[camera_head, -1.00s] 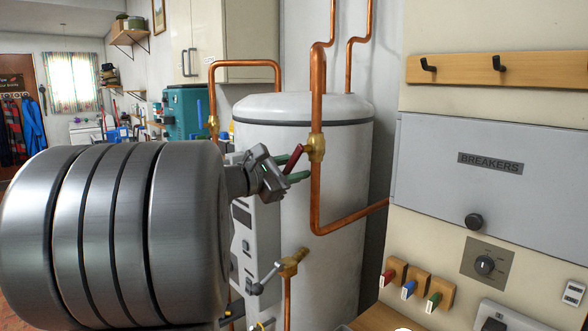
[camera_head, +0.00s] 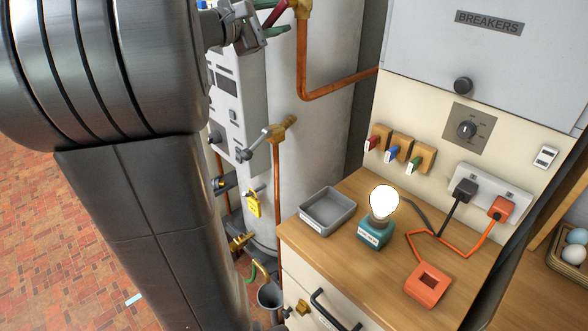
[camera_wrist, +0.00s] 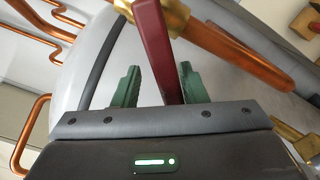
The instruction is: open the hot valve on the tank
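The valve's red lever (camera_wrist: 160,45) runs from a brass valve body (camera_wrist: 178,14) on a copper pipe of the white tank. My gripper (camera_wrist: 160,67) is open, with its green fingers on either side of the lever. There is a clear gap on the left; the lever is close to the right finger, and I cannot tell if they touch. In the head view, the lever (camera_head: 275,15) and my gripper (camera_head: 274,19) are at the top edge, with the valve body (camera_head: 300,7) partly cut off. The white tank (camera_head: 325,95) stands behind.
A second brass valve with a grey lever (camera_head: 252,143) sits lower on the tank. A wooden counter (camera_head: 345,255) to the right holds a grey tray (camera_head: 327,213) and a lit bulb (camera_head: 383,201). A breaker panel (camera_head: 500,50) is above.

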